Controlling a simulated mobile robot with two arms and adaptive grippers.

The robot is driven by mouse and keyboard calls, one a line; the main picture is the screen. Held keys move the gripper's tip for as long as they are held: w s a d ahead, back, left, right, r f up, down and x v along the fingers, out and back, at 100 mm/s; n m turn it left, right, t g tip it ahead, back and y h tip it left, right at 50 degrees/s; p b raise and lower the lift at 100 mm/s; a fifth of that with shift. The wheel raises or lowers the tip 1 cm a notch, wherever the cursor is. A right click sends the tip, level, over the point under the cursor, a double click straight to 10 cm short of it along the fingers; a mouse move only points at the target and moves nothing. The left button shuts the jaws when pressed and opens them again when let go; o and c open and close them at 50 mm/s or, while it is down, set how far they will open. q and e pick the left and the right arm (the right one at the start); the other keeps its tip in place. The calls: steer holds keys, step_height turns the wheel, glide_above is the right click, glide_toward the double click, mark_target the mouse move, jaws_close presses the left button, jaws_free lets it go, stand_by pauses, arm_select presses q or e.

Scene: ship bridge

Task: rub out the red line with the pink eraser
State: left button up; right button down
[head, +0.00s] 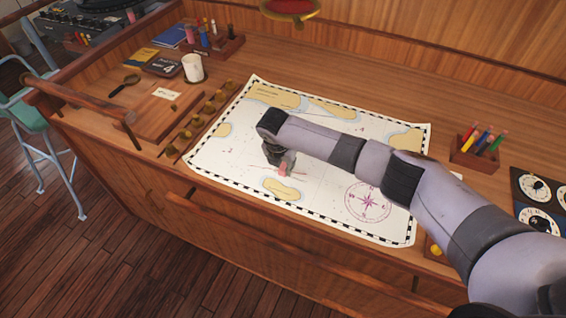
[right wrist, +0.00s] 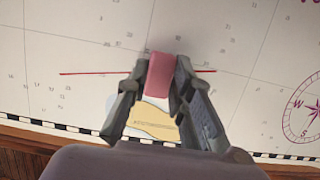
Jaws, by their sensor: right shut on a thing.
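My right gripper (head: 281,162) is shut on the pink eraser (head: 283,170) and holds it over the chart (head: 228,155), left of the compass rose. In the right wrist view the eraser (right wrist: 161,76) sits between the two fingers (right wrist: 162,85). The red line (right wrist: 95,73) runs left and right of the eraser in that view, and its middle is hidden behind the eraser and fingers. I cannot tell whether the eraser touches the paper. In the head view a thin bit of the line (head: 297,172) shows beside the eraser. My left gripper is not in view.
A row of brass weights (head: 208,108) lies along the chart's left side. A white mug (head: 193,68) stands at the back left. A pencil holder (head: 475,152) and dials (head: 537,190) are at the right. The chart around the gripper is clear.

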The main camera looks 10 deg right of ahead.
mark_target(308, 173)
steer(key=shift+s+d+p, duration=0.2)
steer(key=shift+d+p, duration=0.15)
steer(key=shift+d, duration=0.15)
steer(key=shift+s+d+p, duration=0.2)
steer(key=shift+d+p, duration=0.15)
steer(key=shift+d, duration=0.2)
steer(key=shift+s+d, duration=0.1)
steer(key=shift+d, duration=0.3)
steer(key=shift+s+d, duration=0.35)
steer(key=shift+d, duration=0.35)
steer(key=shift+d, duration=0.1)
steer(key=shift+s+d, duration=0.25)
steer(key=shift+d, duration=0.25)
steer(key=shift+s+d, duration=0.2)
steer(key=shift+d, duration=0.3)
